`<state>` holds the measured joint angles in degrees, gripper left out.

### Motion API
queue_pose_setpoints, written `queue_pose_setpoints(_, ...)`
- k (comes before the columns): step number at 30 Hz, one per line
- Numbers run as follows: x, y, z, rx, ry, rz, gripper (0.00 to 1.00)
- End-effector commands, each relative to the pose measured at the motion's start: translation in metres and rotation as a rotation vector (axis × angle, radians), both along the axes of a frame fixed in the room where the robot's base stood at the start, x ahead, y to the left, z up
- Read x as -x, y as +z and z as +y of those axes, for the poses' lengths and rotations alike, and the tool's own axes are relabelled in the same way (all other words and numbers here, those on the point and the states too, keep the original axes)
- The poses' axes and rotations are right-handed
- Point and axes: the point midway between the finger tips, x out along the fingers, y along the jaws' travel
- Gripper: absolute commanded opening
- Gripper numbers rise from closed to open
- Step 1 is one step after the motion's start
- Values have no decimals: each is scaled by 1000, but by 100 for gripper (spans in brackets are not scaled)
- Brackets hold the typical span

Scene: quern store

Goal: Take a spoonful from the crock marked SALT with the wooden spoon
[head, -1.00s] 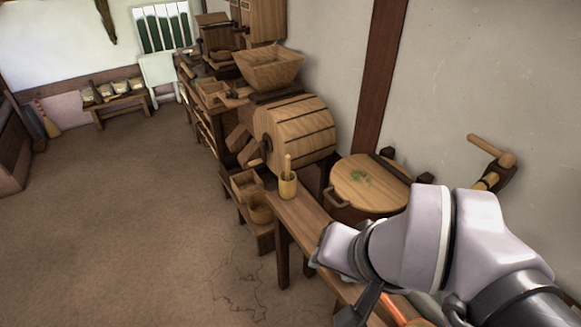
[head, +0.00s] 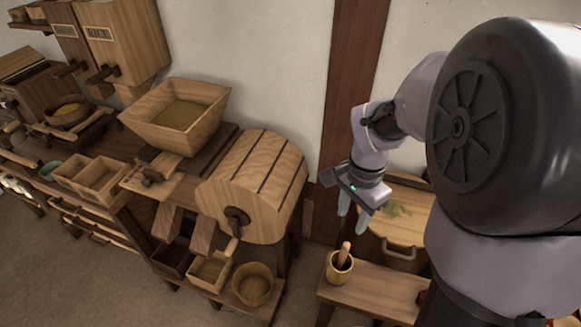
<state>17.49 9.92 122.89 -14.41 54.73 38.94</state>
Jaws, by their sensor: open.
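My gripper (head: 354,219) hangs open and empty in the head view, its two pale fingers pointing down. It is above and slightly right of a small wooden cup (head: 338,274) on a bench. A thick wooden handle (head: 344,254) stands tilted in the cup. I cannot tell whether it belongs to a pestle or a spoon. No crock marked SALT can be made out, and no wooden spoon is clearly recognisable.
A hopper (head: 174,113) and a wooden drum with a crank (head: 256,187) stand left of my gripper. Bins, one labelled RICE (head: 125,42), hang behind.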

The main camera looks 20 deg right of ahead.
Motion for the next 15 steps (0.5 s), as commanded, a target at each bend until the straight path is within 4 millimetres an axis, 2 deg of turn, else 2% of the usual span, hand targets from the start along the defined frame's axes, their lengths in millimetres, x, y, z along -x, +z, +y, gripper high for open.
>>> queue_pose_setpoints(2,0,-8,-2,-1,-10,8,43)
queue_pose_setpoints(4,0,-25,-2,-1,-12,10,43)
queue_pose_setpoints(9,1,-81,-2,-1,-10,10,43)
queue_pose_setpoints(12,0,-106,-2,-1,-9,8,43)
queue_pose_setpoints(15,0,-121,-2,0,-9,6,43)
